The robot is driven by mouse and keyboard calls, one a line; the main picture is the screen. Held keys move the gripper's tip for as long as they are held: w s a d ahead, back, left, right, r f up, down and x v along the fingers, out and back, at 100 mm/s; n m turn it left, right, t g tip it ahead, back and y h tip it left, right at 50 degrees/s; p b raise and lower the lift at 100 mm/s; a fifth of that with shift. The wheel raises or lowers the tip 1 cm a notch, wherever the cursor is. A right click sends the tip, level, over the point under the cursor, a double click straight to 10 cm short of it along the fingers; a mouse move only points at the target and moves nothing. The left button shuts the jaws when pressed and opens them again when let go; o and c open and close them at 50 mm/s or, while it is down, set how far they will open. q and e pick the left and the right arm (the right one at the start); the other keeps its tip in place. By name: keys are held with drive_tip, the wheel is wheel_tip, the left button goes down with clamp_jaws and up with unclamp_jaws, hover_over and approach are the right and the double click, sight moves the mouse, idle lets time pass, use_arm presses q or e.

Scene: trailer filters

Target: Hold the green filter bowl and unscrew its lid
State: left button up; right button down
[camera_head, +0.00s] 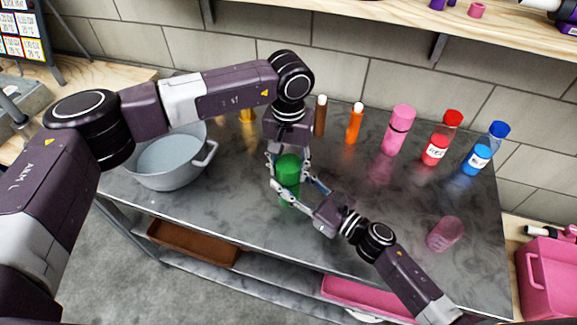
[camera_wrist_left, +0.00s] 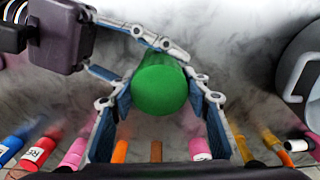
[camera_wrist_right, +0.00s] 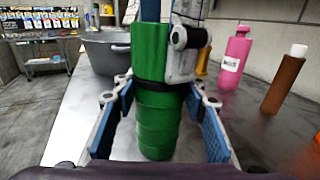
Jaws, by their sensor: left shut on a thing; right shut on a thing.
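The green filter bowl (camera_wrist_right: 158,125) stands upright on the grey metal table, ribbed, with its smooth green lid (camera_head: 288,166) on top. A dark ring shows between the two in the right wrist view. My left gripper (camera_head: 287,163) comes down from above and is shut on the lid, whose round top (camera_wrist_left: 160,88) shows in the left wrist view. My right gripper (camera_head: 302,194) reaches in from the lower right and is shut on the bowl, one finger on each side. The fingers hide parts of the bowl in the head view.
A grey pot (camera_head: 172,160) stands to the left. Brown (camera_head: 320,116), orange (camera_head: 354,124), pink (camera_head: 398,130), red (camera_head: 441,138) and blue (camera_head: 484,150) bottles line the back. A clear pink cup (camera_head: 445,234) sits at the right. The table between is clear.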

use_arm(q)
drive_tip(key=n, duration=1.5)
drive_tip(key=shift+d, duration=0.1)
drive_tip(key=n, duration=1.3)
drive_tip(key=shift+r, duration=0.1)
drive_tip(key=n, duration=0.9)
drive_tip(key=shift+n, duration=0.4)
drive_tip(key=n, duration=1.1)
drive_tip(key=shift+r, duration=0.15)
drive_tip(key=shift+r, duration=1)
